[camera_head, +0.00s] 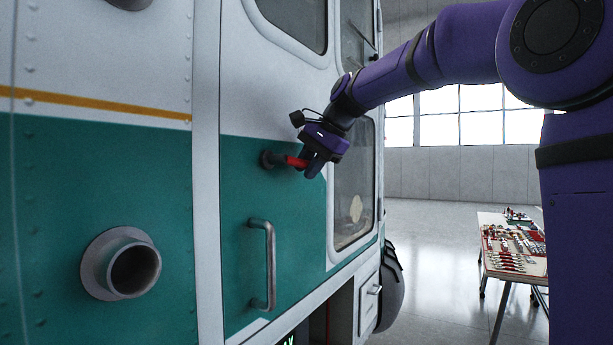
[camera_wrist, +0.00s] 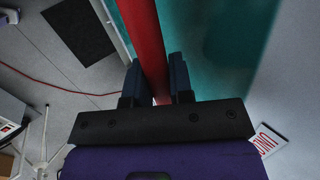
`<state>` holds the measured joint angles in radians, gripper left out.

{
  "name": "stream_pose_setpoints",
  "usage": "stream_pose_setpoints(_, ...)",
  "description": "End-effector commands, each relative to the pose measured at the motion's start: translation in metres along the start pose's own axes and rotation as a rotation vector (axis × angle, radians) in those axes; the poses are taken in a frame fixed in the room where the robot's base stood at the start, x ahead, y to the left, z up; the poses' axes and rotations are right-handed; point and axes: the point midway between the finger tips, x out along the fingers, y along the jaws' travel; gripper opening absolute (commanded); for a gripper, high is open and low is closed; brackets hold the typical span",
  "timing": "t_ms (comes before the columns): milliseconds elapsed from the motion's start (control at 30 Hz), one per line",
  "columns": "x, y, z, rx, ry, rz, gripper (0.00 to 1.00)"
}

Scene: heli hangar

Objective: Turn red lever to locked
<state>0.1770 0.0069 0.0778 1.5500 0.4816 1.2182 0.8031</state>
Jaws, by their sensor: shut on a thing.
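The red lever (camera_head: 296,162) sits on the green and white helicopter door (camera_head: 240,200), with a dark round mount at its left end. It reaches out to the right, roughly level, into my gripper (camera_head: 313,167). In the wrist view the lever (camera_wrist: 147,45) runs from the top edge down between the two dark fingers of my gripper (camera_wrist: 157,80), which are shut on it. The fingers hide part of the lever in the head view. A white label with red letters (camera_wrist: 268,141) shows partly at the right of the wrist view; I cannot read it fully.
A grey vertical handle (camera_head: 264,265) stands out from the door below the lever. A round pipe (camera_head: 132,268) sticks out of the body at left. A table with small parts (camera_head: 515,250) stands at right on open floor. A red cable (camera_wrist: 60,82) lies on the floor.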

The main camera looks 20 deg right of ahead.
Motion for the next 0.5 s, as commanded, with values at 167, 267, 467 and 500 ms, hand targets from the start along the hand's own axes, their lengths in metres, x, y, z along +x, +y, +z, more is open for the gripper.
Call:
stream_pose_setpoints(167,-0.0068,-0.0045,0.0005,-0.045,0.069,-0.002,0.00)
stream_pose_setpoints(267,-0.0090,-0.0059,0.0007,-0.062,0.093,-0.002,0.00)
stream_pose_setpoints(467,-0.0110,-0.0073,0.0008,-0.078,0.118,-0.002,0.00)
stream_pose_setpoints(500,-0.0112,-0.0074,0.0008,-0.079,0.120,-0.002,0.00)
